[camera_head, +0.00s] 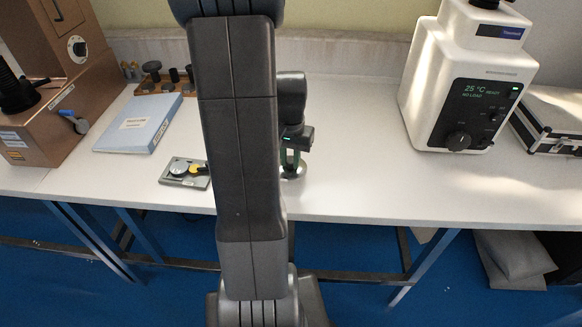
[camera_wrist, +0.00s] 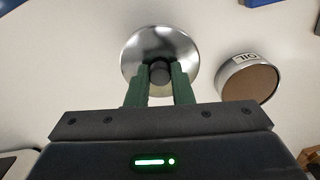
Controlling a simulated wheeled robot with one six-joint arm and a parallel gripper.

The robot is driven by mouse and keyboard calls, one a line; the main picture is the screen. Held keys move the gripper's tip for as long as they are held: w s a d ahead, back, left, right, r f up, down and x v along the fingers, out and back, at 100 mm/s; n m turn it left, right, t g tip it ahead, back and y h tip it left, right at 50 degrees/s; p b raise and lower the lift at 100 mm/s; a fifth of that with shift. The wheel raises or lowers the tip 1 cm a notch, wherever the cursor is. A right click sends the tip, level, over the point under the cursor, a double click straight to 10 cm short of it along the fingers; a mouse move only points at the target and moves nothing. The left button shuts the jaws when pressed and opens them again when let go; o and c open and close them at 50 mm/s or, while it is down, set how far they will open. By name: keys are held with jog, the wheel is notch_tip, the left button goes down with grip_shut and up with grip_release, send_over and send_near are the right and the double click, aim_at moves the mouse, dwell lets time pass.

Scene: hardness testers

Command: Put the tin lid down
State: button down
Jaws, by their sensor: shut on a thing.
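The tin lid (camera_wrist: 160,42) is a shiny round metal disc with a dark knob in its middle. My gripper (camera_wrist: 160,72) has its two green fingers shut on this knob. In the head view my gripper (camera_head: 291,160) is low over the white bench, with part of the lid (camera_head: 294,175) showing beneath it. I cannot tell whether the lid touches the bench. In the wrist view a round tin (camera_wrist: 222,73) marked "OIL", with a brown top face, stands right of the lid, apart from it. My arm hides much of the middle in the head view.
Bare white bench (camera_head: 350,180) lies right of my gripper, up to a white tester (camera_head: 455,90). To the left are a grey plate with round pieces (camera_head: 184,173), a blue binder (camera_head: 138,123) and a brown tester (camera_head: 90,75). The bench's front edge is close.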

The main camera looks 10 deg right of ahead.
aim_at(290, 161)
jog(key=shift+f, duration=1.45)
jog(key=shift+f, duration=0.25)
jog(key=c, duration=1.3)
grip_release()
jog(key=shift+r, duration=0.1)
notch_tip(290, 161, up, 12)
jog(key=shift+r+p, duration=0.15)
jog(key=shift+p, duration=0.4)
